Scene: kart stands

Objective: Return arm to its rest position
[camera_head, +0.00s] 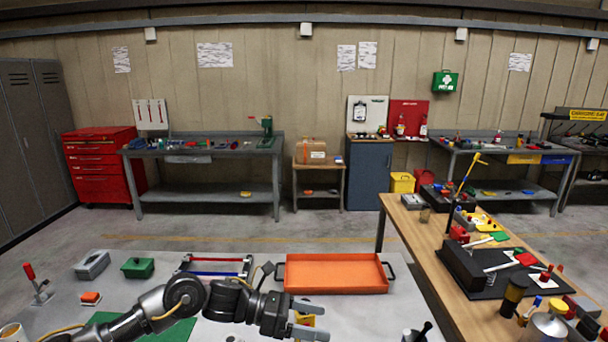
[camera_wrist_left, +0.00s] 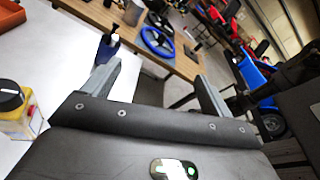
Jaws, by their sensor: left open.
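My left arm comes in from the lower left in the head view and reaches across the grey table (camera_head: 230,325). My left gripper (camera_head: 318,322) is open and empty, in front of the orange tray (camera_head: 335,273). In the left wrist view, the two fingers of the left gripper (camera_wrist_left: 158,85) stand wide apart with nothing between them. In the head view the gripper partly covers a small yellow thing. My right gripper is not in view.
A green box (camera_head: 138,267), a grey box (camera_head: 92,264) and a red-handled clamp (camera_head: 36,284) stand on the table's left. A dark bottle (camera_head: 418,333) is right of the gripper. A wooden table (camera_head: 420,245) with many parts stands at the right.

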